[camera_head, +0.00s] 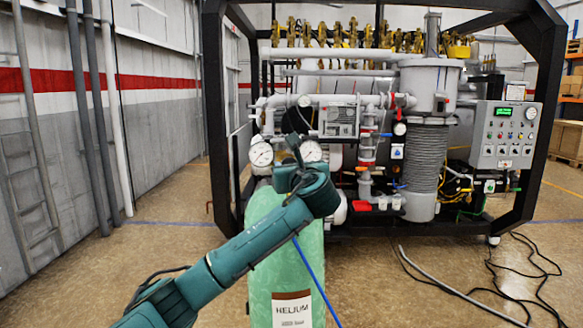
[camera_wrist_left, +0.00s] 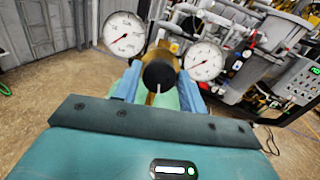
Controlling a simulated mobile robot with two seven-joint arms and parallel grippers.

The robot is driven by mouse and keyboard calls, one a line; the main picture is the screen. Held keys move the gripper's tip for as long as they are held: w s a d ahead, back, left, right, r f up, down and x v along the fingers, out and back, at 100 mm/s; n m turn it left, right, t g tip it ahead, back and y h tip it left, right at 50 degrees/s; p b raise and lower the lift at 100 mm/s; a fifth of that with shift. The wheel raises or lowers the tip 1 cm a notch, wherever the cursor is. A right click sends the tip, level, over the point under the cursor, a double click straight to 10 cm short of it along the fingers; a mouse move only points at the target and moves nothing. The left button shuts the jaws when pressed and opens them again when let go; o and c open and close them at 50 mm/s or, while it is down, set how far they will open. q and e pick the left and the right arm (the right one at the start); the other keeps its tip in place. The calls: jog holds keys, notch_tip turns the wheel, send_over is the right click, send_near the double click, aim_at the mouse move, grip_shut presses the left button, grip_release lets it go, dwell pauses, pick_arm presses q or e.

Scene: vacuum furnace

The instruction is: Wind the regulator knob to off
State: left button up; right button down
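The black regulator knob (camera_wrist_left: 158,74) shows in the middle of the left wrist view, with a pale line pointing down on its face. My left gripper (camera_wrist_left: 160,82) is open, with one blue finger on each side of the knob and a gap visible on both sides. In the head view my left gripper (camera_head: 294,150) is at the top of the green helium cylinder (camera_head: 284,255), and my arm hides the knob. Two white round gauges flank the knob: the left gauge (camera_wrist_left: 124,34) and the right gauge (camera_wrist_left: 203,61). My right gripper is not in view.
The black-framed furnace rig (camera_head: 430,130) with pipes and valves stands behind the cylinder. A grey control box (camera_head: 505,135) is on its right. A blue hose (camera_head: 315,280) runs down the cylinder. Black cables (camera_head: 525,275) lie on the right floor. Floor at left is clear.

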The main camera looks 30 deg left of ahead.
pick_arm(q)
jog(key=c, duration=0.6)
jog(key=shift+o, duration=0.2)
jog(key=shift+n, duration=0.4)
jog(key=n, duration=0.2)
jog(key=n+g, duration=0.1)
jog(key=n, duration=0.1)
jog(key=shift+d+g+y, duration=0.1)
jog(key=shift+g+y, duration=0.2)
jog(key=shift+a+r+n+g+h, duration=0.1)
jog(key=shift+n+g+h, duration=0.55)
jog(key=shift+n, duration=3.85)
jog(key=shift+a+r+n+h, duration=0.1)
jog(key=shift+n+h, duration=1.2)
jog(key=shift+n, duration=3.2)
jog(key=shift+n+g+h, duration=0.35)
jog(key=shift+n+h, duration=0.6)
jog(key=shift+n, duration=3.55)
jog(key=shift+s, duration=0.1)
